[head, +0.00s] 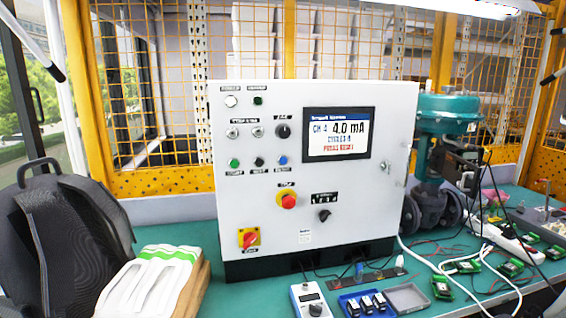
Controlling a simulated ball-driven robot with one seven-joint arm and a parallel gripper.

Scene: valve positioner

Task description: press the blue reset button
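The blue reset button (283,160) is a small round button on the front of the grey-white control cabinet (360,215). It sits at the right end of a row, beside a black button (258,162) and a green button (233,163). Its label below is too small to read surely. The screen (338,134) on the cabinet shows "4.0 mA" and a red line of text that seems to say press reset. Nothing covers the blue button. My gripper is not in view.
A teal valve actuator (447,115) stands right. A backpack (65,240) and gloves (150,285) lie left. A handheld meter (310,300) and small tray (408,297) lie in front.

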